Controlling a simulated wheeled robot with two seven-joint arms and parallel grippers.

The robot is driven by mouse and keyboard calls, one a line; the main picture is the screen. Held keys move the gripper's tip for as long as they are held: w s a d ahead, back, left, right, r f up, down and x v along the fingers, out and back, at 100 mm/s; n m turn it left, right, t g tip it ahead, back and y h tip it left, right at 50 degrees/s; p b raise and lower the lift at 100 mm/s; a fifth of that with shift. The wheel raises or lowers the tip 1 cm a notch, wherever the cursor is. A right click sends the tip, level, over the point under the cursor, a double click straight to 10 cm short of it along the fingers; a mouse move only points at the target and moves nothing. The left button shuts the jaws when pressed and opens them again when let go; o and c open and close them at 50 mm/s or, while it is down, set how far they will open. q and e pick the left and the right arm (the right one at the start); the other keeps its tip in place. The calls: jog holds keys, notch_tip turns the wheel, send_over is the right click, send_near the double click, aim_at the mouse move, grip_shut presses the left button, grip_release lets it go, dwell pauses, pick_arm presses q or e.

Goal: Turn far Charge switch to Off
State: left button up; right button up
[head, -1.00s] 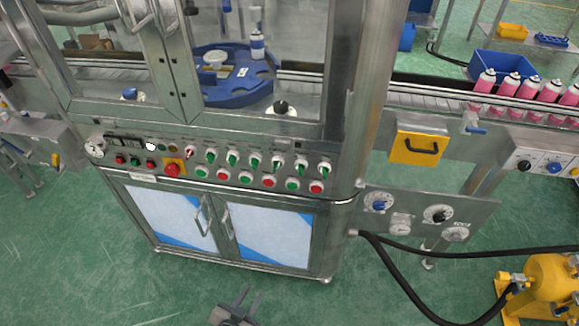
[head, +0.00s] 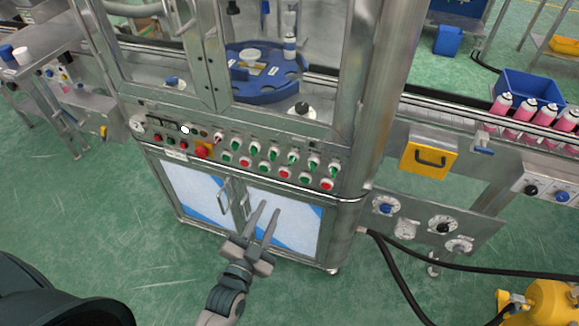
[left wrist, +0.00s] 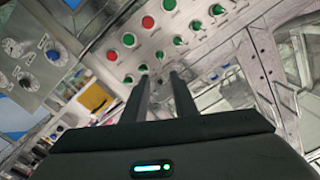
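A row of rotary switches with green handles (head: 273,153) and one red-handled switch (head: 218,138) runs along the machine's front panel, above red and green push buttons (head: 284,172). The labels are too small to read, so I cannot tell which is the far Charge switch. My left gripper (head: 269,207) is open and empty, in front of the cabinet doors and below the row, apart from the switches. In the left wrist view its fingers (left wrist: 159,82) point toward the panel, with green switches (left wrist: 178,41) and a red button (left wrist: 147,21) beyond them. My right gripper is not in view.
Cabinet doors with handles (head: 243,207) lie below the panel. A gauge plate (head: 412,219) and a yellow box with a handle (head: 429,160) are to the right. Black hoses (head: 400,285) run to a yellow tank (head: 548,303). Pink cans stand on the conveyor. The floor in front is clear.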

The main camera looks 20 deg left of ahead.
aim_at(291, 163)
pick_arm(q)
jog(key=w+p, duration=0.1)
jog(key=w, duration=0.4)
jog(key=w+p, duration=0.2)
jog(key=w, duration=0.4)
jog(key=w+p, duration=0.1)
jog(key=w, duration=0.5)
jog(key=shift+w+d, duration=0.15)
jog(key=shift+d, duration=0.15)
grip_shut()
